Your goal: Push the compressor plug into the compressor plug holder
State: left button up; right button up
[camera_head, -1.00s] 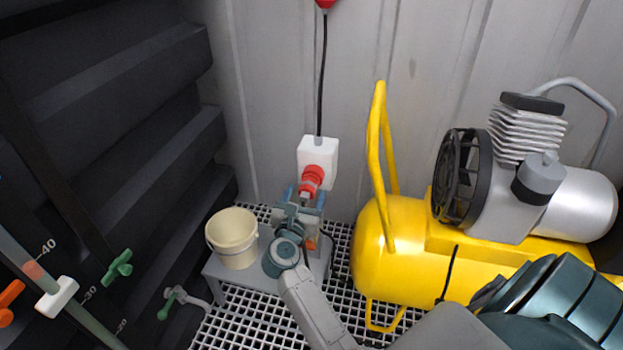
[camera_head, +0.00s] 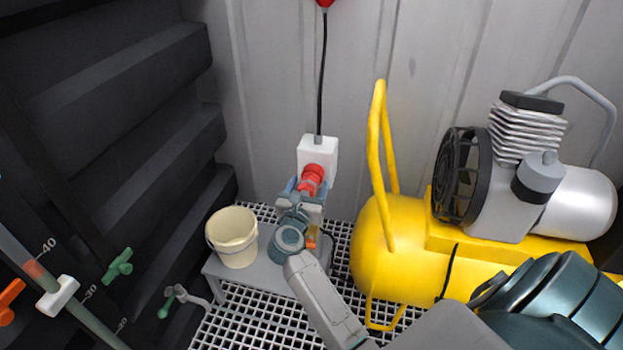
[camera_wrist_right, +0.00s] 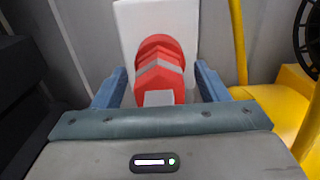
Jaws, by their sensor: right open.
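The compressor plug (camera_wrist_right: 158,82), red with a grey band and a pale grey end, shows in the right wrist view. It lines up with the red round front of the plug holder, a white box (camera_wrist_right: 128,35) on the wall. In the head view the holder (camera_head: 318,152) hangs at the end of a black cable, with the red plug (camera_head: 312,176) at its front. How deep the plug sits I cannot tell. My right gripper (camera_head: 306,190) is open, its blue-grey fingers on either side of the plug with visible gaps. My left gripper is out of view.
A cream bucket (camera_head: 233,238) stands on a low grey bench (camera_head: 263,268) left of my right gripper. A yellow compressor (camera_head: 400,250) with an upright handle (camera_head: 377,130) stands close on the right. White grating (camera_head: 240,325) covers the floor. Dark ribbed panels (camera_head: 120,90) are on the left.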

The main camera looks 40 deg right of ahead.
jog(key=shift+c, duration=0.5)
jog(key=c, duration=1.2)
jog(key=shift+s+a+f, duration=0.1)
jog(key=shift+s+a, duration=0.35)
jog(key=shift+a, duration=0.15)
jog(key=shift+v, duration=2.25)
